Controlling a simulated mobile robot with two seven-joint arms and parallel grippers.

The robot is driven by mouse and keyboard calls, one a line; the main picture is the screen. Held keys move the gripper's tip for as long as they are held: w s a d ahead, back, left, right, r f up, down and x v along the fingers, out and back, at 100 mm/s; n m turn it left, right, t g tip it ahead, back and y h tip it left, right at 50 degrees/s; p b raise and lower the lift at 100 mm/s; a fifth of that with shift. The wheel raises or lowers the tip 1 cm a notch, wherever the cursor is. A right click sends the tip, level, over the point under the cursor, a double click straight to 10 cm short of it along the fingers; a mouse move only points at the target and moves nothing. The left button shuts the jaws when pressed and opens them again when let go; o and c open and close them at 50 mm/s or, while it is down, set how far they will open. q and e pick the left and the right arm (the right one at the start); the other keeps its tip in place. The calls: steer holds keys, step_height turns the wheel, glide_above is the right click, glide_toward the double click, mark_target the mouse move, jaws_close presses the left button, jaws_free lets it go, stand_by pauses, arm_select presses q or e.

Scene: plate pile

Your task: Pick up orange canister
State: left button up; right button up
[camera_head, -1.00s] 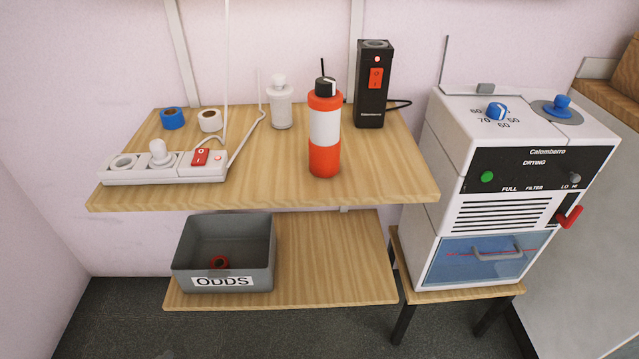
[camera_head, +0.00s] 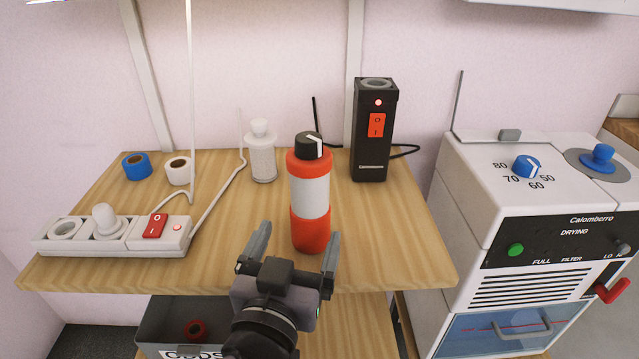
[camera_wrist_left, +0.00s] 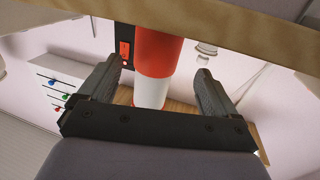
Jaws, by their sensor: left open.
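The orange canister (camera_head: 310,196) stands upright near the front of the upper wooden shelf. It has orange ends, a white middle band and a black cap with a white mark. My left gripper (camera_head: 295,243) is open in front of it, with one finger toward each side of its lower part in the head view. In the left wrist view the canister (camera_wrist_left: 158,55) shows between the two open fingers (camera_wrist_left: 153,80). Whether the fingers touch it cannot be told. My right gripper is not in view.
A black box with a red switch (camera_head: 373,130) stands behind right, and a white bottle (camera_head: 262,155) behind left. A power strip (camera_head: 112,233) and tape rolls lie left. A white drying machine (camera_head: 540,190) stands right of the shelf (camera_head: 400,240). A grey bin (camera_head: 160,322) sits below.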

mark_target(313, 208)
arm_select(q)
steer(key=shift+w+d+r, duration=0.15)
steer(key=shift+w+d, duration=0.1)
steer(key=shift+w, duration=0.3)
steer(key=shift+x, duration=0.8)
steer(key=x, duration=0.4)
steer(key=shift+d+f, duration=0.1)
steer(key=shift+f, duration=0.3)
steer(key=shift+w+d, duration=0.1)
steer(key=shift+w, duration=0.4)
steer(key=c, duration=1.5)
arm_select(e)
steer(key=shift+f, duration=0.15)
arm_select(q)
steer(key=shift+r, duration=0.15)
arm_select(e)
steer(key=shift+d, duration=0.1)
